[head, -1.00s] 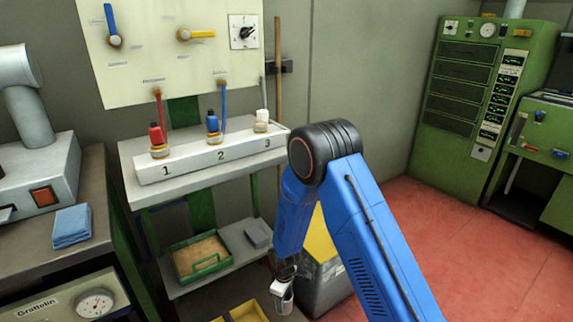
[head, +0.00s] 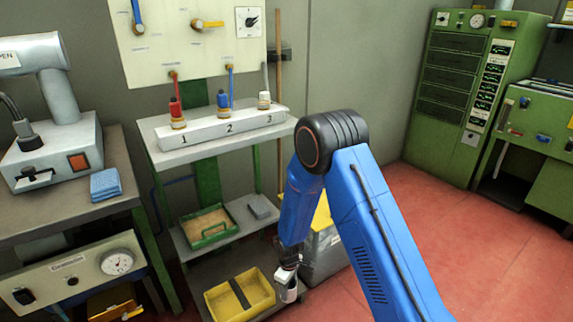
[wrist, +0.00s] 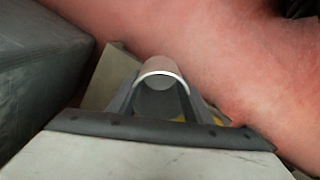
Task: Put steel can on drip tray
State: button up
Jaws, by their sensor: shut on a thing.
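My gripper (head: 288,270) is shut on the steel can (head: 289,291), low in front of the shelf stand in the head view. In the wrist view the can (wrist: 160,73) shows its pale curved rim between the two fingers (wrist: 160,100), over the red floor. I cannot tell for sure which thing is the drip tray. A green-rimmed tray (head: 205,239) with a brown inside sits on the stand's middle shelf. A yellow tray (head: 222,304) with a dark strip across it sits below. The can is to the right of the yellow tray and apart from it.
A grey bin (head: 325,262) with a yellow top stands close behind my gripper. The stand's top holds a white rack (head: 225,127) with three bottles. A workbench with a grey machine (head: 60,150) and a blue cloth (head: 105,184) is at the left. Red floor (head: 470,240) is open at right.

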jog(key=w+d+r+m, duration=0.1)
jog(key=w+d+m, duration=0.2)
jog(key=d, duration=0.6)
jog(key=w+d+r+m, duration=0.2)
jog(key=d+m, duration=0.3)
jog(key=d, duration=0.4)
jog(key=w+d+r+m, duration=0.1)
jog(key=w+d+m, duration=0.3)
jog(key=d, duration=0.6)
jog(key=shift+w+r, duration=0.4)
